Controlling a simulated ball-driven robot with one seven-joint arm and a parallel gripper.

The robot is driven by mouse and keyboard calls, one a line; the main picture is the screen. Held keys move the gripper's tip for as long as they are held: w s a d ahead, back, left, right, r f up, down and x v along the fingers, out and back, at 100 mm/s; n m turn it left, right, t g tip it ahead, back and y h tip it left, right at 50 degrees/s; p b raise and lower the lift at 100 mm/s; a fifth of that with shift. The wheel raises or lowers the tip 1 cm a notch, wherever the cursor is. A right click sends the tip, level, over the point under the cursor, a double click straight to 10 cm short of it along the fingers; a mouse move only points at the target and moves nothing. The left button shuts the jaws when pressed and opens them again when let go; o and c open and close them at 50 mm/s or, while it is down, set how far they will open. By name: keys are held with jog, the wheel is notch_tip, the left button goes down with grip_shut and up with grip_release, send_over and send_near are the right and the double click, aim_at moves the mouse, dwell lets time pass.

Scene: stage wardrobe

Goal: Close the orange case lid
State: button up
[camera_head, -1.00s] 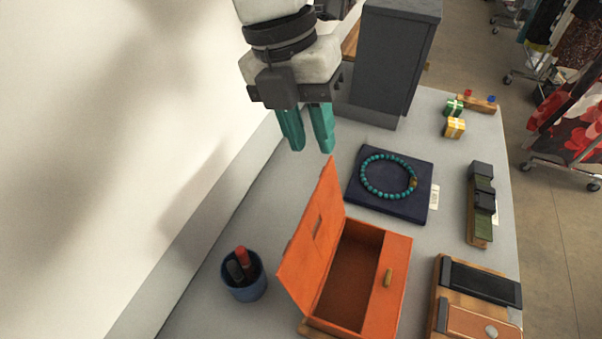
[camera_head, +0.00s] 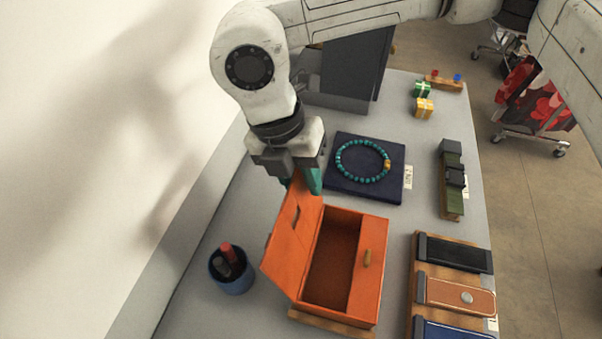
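The orange case (camera_head: 369,280) stands on the table on a wooden base, its inside showing empty. Its lid (camera_head: 287,254) is open, hinged on the left side and tilted up and outward to the left. My gripper (camera_head: 303,183) is at the far end of the lid, its teal fingers close to the lid's top far corner. I cannot tell whether they touch it. The fingers are partly hidden by the gripper body and overlap each other, so the gap between them is not clear.
A blue cup (camera_head: 233,280) with lipsticks stands left of the lid. Behind the case lies a navy pad (camera_head: 338,185) with a turquoise bracelet (camera_head: 362,161). A wooden tray (camera_head: 421,268) of wallets and a green strap (camera_head: 452,180) are on the right. A dark grey box (camera_head: 340,75) stands behind.

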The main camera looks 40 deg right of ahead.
jog(key=shift+c, duration=0.2)
grip_shut()
dwell(1.1)
